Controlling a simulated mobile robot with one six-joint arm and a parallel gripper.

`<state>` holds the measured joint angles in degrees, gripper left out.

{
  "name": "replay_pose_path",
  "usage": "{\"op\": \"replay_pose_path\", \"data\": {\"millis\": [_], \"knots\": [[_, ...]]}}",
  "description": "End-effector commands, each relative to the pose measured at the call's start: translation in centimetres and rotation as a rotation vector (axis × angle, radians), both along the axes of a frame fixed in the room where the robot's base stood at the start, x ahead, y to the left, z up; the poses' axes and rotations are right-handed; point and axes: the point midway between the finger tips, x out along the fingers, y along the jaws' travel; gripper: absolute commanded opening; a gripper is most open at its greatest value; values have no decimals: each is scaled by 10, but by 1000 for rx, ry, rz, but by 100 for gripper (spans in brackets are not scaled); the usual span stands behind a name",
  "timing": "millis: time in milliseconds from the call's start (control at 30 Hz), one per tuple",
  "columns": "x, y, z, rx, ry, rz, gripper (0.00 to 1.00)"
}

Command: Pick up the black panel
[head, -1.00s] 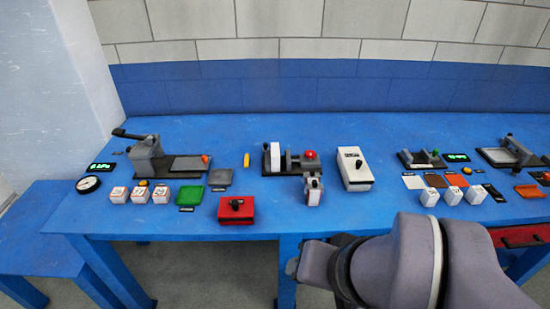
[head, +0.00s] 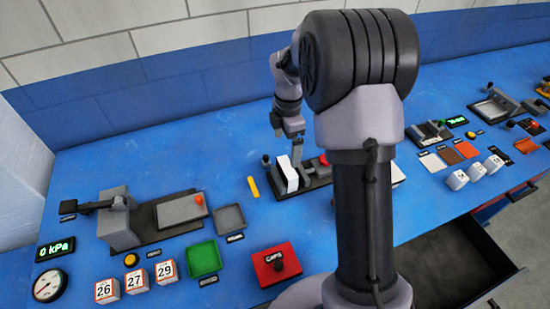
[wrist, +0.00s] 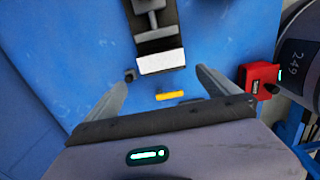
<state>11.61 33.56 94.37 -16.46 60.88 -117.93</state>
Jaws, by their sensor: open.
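My gripper (head: 297,150) is open above the middle of the table, beside a black and grey fixture (head: 318,179), and partly hidden by my arm. In the wrist view its two fingers (wrist: 163,77) are spread with nothing held between them. A white block (head: 289,174) stands at the left end of the fixture; in the wrist view its white face (wrist: 162,62) lies just beyond the fingers. I cannot clearly make out a black panel.
A yellow piece (head: 253,187) lies left of the fixture. A red box (head: 271,264), green tray (head: 204,259), grey tray (head: 230,218) and press (head: 117,218) are on the left. White, brown and orange sheets (head: 449,155) lie right. An open drawer (head: 440,270) juts out at the lower right.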

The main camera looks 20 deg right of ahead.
Motion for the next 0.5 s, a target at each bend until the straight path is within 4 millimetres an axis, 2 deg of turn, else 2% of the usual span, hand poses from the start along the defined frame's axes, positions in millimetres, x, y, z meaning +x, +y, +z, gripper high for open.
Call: {"op": "replay_pose_path", "data": {"millis": [33,200,500], "knots": [[-1,0,-25,1,5,0,100],[-1,0,-72,1,2,-1,100],[-2,-1,-106,1,1,-3,100]]}}
